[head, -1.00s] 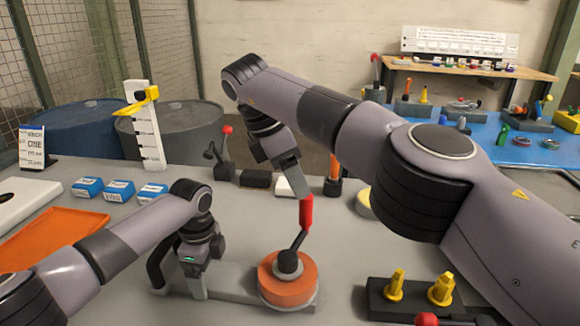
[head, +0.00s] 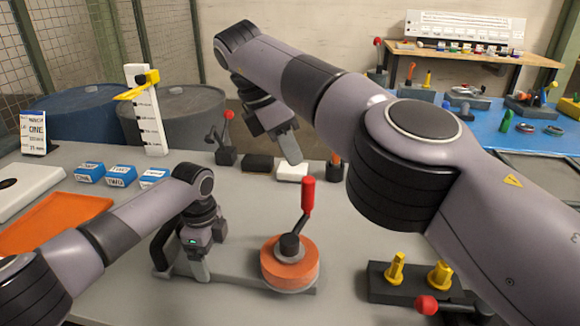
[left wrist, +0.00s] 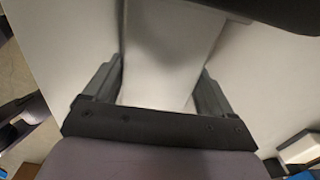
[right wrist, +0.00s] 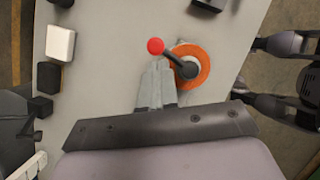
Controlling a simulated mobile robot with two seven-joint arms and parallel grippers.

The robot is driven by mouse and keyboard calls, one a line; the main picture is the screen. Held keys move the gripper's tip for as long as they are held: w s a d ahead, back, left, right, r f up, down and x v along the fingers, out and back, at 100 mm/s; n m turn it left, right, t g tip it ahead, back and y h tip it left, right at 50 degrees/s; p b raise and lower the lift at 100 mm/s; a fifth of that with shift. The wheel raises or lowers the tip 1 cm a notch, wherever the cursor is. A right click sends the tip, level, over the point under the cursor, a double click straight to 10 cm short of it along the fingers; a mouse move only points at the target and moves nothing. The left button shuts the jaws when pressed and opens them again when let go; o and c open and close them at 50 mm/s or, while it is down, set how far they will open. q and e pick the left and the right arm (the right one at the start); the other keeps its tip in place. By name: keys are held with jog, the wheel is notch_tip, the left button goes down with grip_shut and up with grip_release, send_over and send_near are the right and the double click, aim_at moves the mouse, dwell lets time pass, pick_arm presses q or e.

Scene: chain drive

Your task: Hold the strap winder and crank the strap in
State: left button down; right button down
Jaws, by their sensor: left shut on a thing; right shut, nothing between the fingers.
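The strap winder has a grey base plate (head: 235,283), an orange strap drum (head: 290,270) and a black crank with an upright red handle (head: 308,195). My left gripper (head: 200,270) is shut on the left part of the winder; the left wrist view shows a grey piece (left wrist: 165,60) between its fingers. My right gripper (head: 292,155) is shut and empty, above and behind the crank, apart from the red handle. In the right wrist view the shut fingertips (right wrist: 157,70) point beside the red knob (right wrist: 156,46) and orange drum (right wrist: 205,65).
A white block (head: 291,171) and a black block (head: 258,163) sit behind the winder. Blue boxes (head: 121,175) and an orange tray (head: 50,222) lie left. A dark block with yellow pegs (head: 410,285) stands right. A blue-topped table (head: 480,125) is behind.

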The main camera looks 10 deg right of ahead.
jog(key=s+a+m+t+h, duration=0.15)
jog(key=a+m, duration=0.35)
jog(key=m, duration=0.6)
jog(key=s+a+m+t, duration=0.2)
jog(key=a+m+t, duration=0.15)
jog(key=m, duration=0.75)
jog(key=s+d+x, duration=0.1)
jog(key=d+x, duration=0.1)
jog(key=x, duration=0.9)
jog(key=shift+d+n+g, duration=0.3)
jog(key=shift+d+g, duration=0.1)
